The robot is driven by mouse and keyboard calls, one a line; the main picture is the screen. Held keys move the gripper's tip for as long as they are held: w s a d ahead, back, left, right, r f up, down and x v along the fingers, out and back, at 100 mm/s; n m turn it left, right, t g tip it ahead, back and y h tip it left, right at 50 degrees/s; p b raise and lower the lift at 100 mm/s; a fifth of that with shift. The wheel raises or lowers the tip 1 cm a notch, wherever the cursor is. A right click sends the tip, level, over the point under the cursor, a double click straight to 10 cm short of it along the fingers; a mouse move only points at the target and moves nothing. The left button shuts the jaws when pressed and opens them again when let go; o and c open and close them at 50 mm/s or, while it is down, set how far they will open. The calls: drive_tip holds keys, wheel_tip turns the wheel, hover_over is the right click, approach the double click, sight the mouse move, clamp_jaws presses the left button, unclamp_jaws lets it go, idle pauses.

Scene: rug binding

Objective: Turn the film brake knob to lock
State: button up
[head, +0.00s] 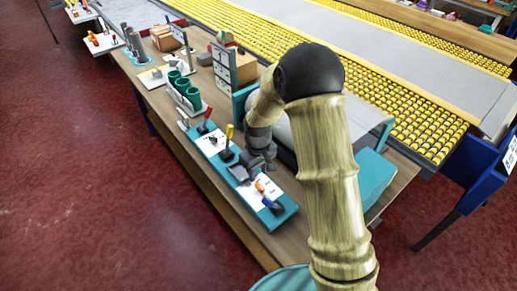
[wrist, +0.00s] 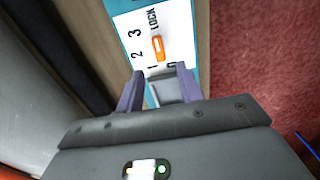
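The orange knob (wrist: 157,49) sits on a white dial plate (wrist: 145,28) marked LOCK, 3, 2, 1 and a partly hidden 0. Its long side runs roughly up and down in the wrist view, with LOCK above its upper end. In the head view the orange knob (head: 261,187) shows on the teal control panel (head: 287,216). My gripper (wrist: 158,72) is open, its two purple fingers apart. In the wrist view the fingertips lie just below the knob, and nothing shows gripped. A grey block between the fingers hides part of the panel.
A blue-handled control (head: 271,205) stands close to the orange knob. A yellow lever (head: 229,133) and a red lever (head: 206,118) stand farther along the panel. Green cups (head: 182,84) are beyond. The red floor (head: 110,190) left of the bench is clear.

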sight(258, 184)
wheel_tip(258, 184, up, 12)
drive_tip(key=shift+f+b, duration=0.25)
drive_tip(key=shift+b, duration=0.1)
drive_tip(key=s+d+m+t, duration=0.1)
drive_tip(key=s+d+m, duration=0.2)
drive_tip(key=s+d, duration=0.2)
drive_tip(key=s+d+m+t, duration=0.1)
drive_tip(key=s+d+m, duration=0.2)
drive_tip(key=s, duration=0.9)
drive_tip(key=d, duration=0.2)
drive_tip(key=shift+s+d+r+m+t, duration=0.15)
drive_tip(key=shift+d+r+m+t, duration=0.1)
drive_tip(key=shift+d+m+t, duration=0.05)
drive_tip(key=shift+a, duration=0.1)
